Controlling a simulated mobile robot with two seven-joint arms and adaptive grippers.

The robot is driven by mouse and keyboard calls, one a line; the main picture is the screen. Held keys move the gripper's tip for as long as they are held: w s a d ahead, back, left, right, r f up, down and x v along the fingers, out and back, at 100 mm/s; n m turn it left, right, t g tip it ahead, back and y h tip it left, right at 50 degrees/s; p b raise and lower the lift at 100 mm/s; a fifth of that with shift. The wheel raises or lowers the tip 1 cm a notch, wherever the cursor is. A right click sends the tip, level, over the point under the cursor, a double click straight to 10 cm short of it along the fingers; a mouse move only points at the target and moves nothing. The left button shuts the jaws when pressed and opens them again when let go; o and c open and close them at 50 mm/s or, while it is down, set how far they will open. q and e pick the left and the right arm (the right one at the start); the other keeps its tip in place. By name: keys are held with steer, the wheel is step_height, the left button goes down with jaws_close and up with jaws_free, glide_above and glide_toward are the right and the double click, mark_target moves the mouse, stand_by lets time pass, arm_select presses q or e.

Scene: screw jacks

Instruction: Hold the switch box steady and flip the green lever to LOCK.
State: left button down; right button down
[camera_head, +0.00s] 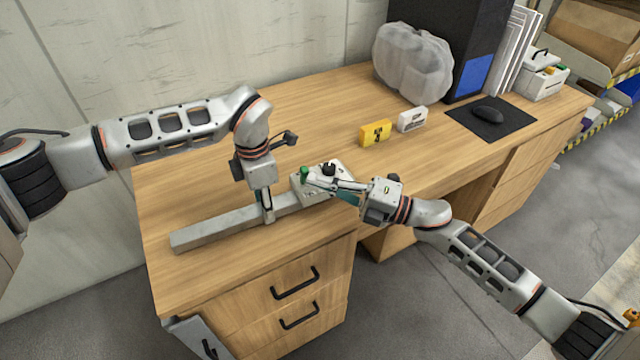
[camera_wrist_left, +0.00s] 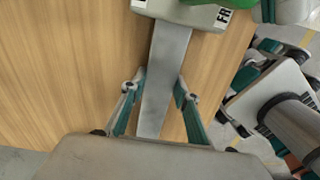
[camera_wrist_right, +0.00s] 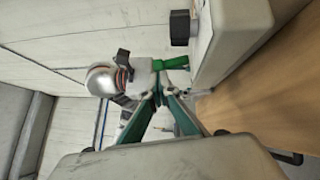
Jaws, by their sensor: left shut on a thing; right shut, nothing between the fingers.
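The grey switch box (camera_head: 340,176) lies on the wooden desk, with a long grey bar (camera_head: 205,235) running from it to the left. A black knob (camera_head: 328,168) and the green lever (camera_head: 304,173) stand on its top. My left gripper (camera_head: 268,214) is shut on the bar, which passes between its fingers in the left wrist view (camera_wrist_left: 165,75). My right gripper (camera_head: 312,180) is shut and empty, its tips close beside the green lever. The lever shows past the tips in the right wrist view (camera_wrist_right: 173,63); contact is unclear. A label starting "FR" (camera_wrist_left: 223,14) is partly hidden.
A yellow box (camera_head: 375,133) and a small white box (camera_head: 411,119) stand behind the switch box. A wrapped translucent bundle (camera_head: 412,62), a mouse (camera_head: 487,115) on a black mat (camera_head: 510,128) and a white case (camera_head: 541,82) are further right. The desk behind my left gripper is clear.

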steer(key=shift+w+a+r, duration=0.2)
steer(key=shift+w+r, duration=0.25)
steer(key=shift+w, duration=0.05)
steer(key=shift+w+a+r, duration=0.2)
steer(key=shift+w+r, duration=0.2)
steer(key=shift+w, duration=0.1)
steer(key=shift+s, duration=0.1)
steer(key=s+d+r, duration=0.4)
steer(key=s+d, duration=0.2)
steer(key=d, duration=0.4)
steer(key=shift+d+r, duration=0.25)
steer(key=shift+d, duration=0.05)
steer(key=shift+s, duration=0.1)
arm_select(q)
steer(key=c, duration=1.4)
jaws_free()
steer(key=shift+c, duration=0.2)
